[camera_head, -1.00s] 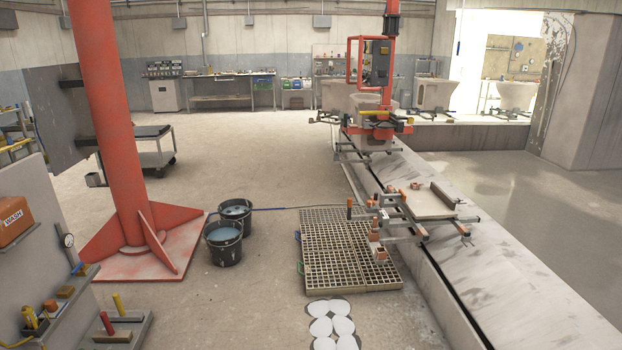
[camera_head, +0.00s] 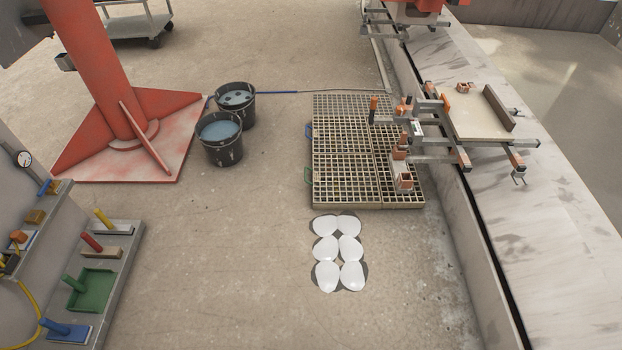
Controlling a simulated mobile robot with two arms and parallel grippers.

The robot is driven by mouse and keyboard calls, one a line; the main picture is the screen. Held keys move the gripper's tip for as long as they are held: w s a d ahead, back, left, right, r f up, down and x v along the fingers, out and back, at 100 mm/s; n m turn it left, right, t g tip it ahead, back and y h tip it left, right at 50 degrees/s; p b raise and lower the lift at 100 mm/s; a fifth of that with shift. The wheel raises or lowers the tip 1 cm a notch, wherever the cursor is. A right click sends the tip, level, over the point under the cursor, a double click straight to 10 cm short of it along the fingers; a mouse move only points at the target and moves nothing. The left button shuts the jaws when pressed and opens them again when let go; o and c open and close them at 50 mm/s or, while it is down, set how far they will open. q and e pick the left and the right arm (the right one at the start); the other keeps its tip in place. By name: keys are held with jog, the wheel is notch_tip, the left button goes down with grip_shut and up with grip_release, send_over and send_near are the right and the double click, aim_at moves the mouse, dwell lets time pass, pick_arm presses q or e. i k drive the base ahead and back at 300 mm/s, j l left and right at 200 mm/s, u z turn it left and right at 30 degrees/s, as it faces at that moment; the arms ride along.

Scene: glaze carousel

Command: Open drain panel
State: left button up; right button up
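The drain panels (camera_head: 345,153) are tan slotted grates lying flat on the floor, left of the long concrete conveyor curb. The right part of the grating is partly hidden under a metal clamp frame that reaches out from the conveyor. I cannot tell whether any panel is raised; they look level. Neither of my grippers is in view.
Two black buckets of bluish water (camera_head: 220,139) stand left of the grating, beside a red column base (camera_head: 130,140). White oval pads (camera_head: 338,250) lie in front of the grating. A tool bench (camera_head: 110,262) is at lower left. The floor between is clear.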

aim_at(316, 177)
jog(key=i+j+z, duration=0.2)
jog(key=i, duration=0.25)
jog(key=i+j+z, duration=0.15)
jog(key=i, duration=0.25)
jog(key=j, duration=0.1)
